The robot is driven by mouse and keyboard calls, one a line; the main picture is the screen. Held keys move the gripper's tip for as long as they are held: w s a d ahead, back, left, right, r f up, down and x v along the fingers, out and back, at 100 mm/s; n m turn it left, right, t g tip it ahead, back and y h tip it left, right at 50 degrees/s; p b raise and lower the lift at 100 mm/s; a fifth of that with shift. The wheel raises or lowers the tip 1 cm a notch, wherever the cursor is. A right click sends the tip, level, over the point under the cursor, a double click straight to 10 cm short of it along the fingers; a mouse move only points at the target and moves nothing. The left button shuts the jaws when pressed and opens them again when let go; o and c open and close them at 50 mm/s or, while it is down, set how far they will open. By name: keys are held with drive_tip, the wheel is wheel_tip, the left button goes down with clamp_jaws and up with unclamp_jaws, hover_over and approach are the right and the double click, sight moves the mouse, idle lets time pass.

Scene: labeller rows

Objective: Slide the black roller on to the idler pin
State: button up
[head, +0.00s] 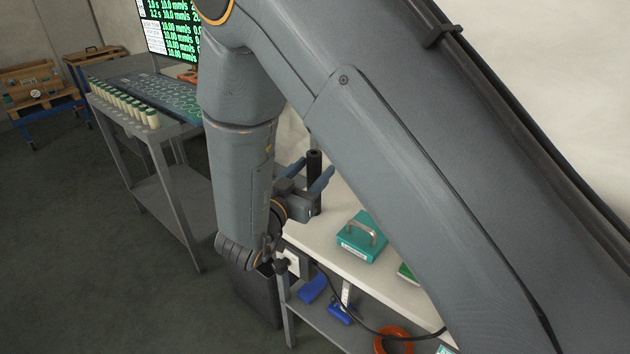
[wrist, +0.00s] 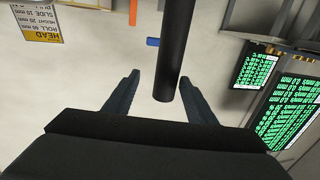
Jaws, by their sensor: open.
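The black roller (head: 314,160) stands upright on the white bench top in the head view, and it also shows as a dark cylinder in the wrist view (wrist: 174,50). My gripper (head: 315,170) is at the roller, with its two blue-grey fingers spread on either side of it. In the wrist view my gripper (wrist: 160,80) is open, and the roller's near end lies between the fingers, closer to the right one. I see a gap to the left finger; contact on the right cannot be told. I cannot make out the idler pin.
A teal box with a handle (head: 362,236) sits on the white bench top (head: 335,205), right of the roller. A shelf below holds blue items (head: 312,289) and an orange ring (head: 392,341). A grey table (head: 168,133) at left carries a row of pale bottles (head: 125,102).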

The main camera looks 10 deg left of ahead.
drive_tip(key=shift+w+d+p, duration=0.1)
drive_tip(key=shift+w+p, duration=0.25)
drive_tip(key=shift+w, duration=0.75)
drive_tip(key=shift+a+p+x, duration=0.15)
drive_tip(key=shift+p+x, duration=0.25)
drive_tip(key=shift+x, duration=0.7)
drive_tip(key=shift+a+p+x, duration=0.1)
drive_tip(key=shift+p+x, duration=0.25)
drive_tip(key=shift+x, duration=0.8)
drive_tip(key=shift+w, duration=0.1)
clamp_jaws()
